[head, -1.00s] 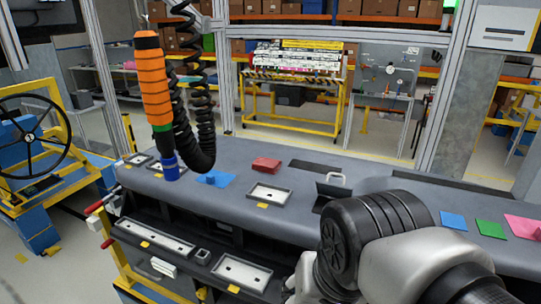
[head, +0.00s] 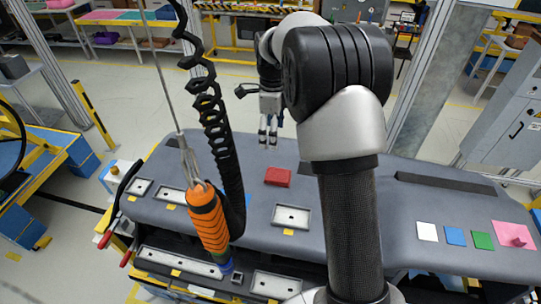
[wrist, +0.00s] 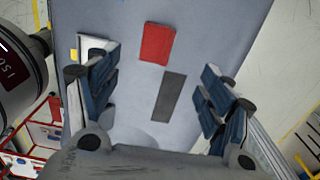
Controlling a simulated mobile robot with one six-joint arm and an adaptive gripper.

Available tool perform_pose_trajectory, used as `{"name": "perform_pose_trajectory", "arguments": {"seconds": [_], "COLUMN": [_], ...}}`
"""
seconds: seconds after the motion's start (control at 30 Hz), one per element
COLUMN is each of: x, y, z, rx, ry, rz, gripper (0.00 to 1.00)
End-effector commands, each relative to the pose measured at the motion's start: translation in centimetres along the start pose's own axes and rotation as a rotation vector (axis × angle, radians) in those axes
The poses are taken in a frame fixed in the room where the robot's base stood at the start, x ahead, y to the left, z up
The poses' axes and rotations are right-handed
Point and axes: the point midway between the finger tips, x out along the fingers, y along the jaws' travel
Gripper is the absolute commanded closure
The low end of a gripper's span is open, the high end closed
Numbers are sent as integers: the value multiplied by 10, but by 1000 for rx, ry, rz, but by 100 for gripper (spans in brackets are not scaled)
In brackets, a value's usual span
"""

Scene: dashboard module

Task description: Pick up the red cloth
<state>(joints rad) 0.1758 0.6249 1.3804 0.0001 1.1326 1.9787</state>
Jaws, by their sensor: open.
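The red cloth (head: 278,177) lies folded flat in a small thick rectangle on the grey dashboard (head: 350,160), left of my arm. It also shows in the wrist view (wrist: 157,43), at the upper middle. My gripper (head: 268,143) is open and empty over the far edge of the dashboard, beyond the cloth in the head view. In the wrist view its fingers are spread wide (wrist: 156,75), with the cloth ahead between their lines. I see no contact; the exact height above the surface is hard to tell.
An orange-handled hanging tool (head: 208,220) with a black coiled hose hangs over the dashboard's left part. A shallow tray (head: 291,217) lies in front of the cloth. White, blue (head: 455,236), green (head: 482,240) and pink (head: 515,235) pieces lie on the right.

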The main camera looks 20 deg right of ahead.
Motion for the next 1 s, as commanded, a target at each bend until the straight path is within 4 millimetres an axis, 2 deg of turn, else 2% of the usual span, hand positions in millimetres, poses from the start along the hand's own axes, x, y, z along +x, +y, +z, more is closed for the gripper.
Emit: {"name": "perform_pose_trajectory", "arguments": {"seconds": [0.5,0.6,0.87,1.0], "x": [101,114,132,153], "y": [2,1,4,10], "z": [-2,-2,-5,-12], "rx": [10,10,10,10], "ry": [3,3,3,3], "rz": [7,6,7,8], "gripper": [27,27,27,27]}}
